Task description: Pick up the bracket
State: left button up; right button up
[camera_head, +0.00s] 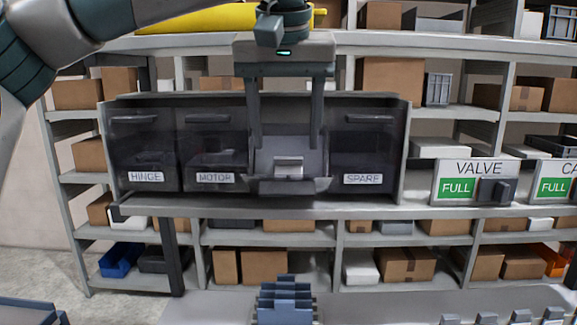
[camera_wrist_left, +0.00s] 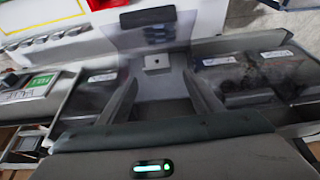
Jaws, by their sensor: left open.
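A pale grey piece (camera_head: 288,167), which looks like the bracket, sits in the open third compartment of the dispenser row, between the MOTOR and SPARE bins. In the left wrist view it shows as a pale plate (camera_wrist_left: 156,62) with a small dark hole, beyond the fingertips. My left gripper (camera_head: 287,143) points down in front of this compartment. Its two fingers are apart, one on each side of the piece in the head view, with nothing held between them. Whether the fingers touch the piece cannot be told. My right gripper is not in view.
Dark bins labelled HINGE (camera_head: 147,177), MOTOR (camera_head: 215,178) and SPARE (camera_head: 363,179) flank the compartment closely. A VALVE sign (camera_head: 479,168) stands to the right. A blue-grey stepped holder (camera_head: 285,303) stands in front, below. Shelves with boxes fill the background.

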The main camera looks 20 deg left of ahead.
aim_at(288, 158)
pick_arm(q)
jog(key=x, duration=0.2)
jog(key=p+x, duration=0.1)
jog(key=shift+s+d+f, duration=0.15)
jog(key=shift+s+d, duration=0.05)
jog(key=shift+d, duration=0.05)
jog(key=shift+w+f, duration=0.1)
jog(key=shift+f, duration=0.3)
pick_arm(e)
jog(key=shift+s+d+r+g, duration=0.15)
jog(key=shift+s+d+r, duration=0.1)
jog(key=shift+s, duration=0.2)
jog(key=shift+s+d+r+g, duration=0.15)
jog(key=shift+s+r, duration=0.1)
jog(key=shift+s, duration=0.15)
pick_arm(q)
jog(key=c, duration=1.2)
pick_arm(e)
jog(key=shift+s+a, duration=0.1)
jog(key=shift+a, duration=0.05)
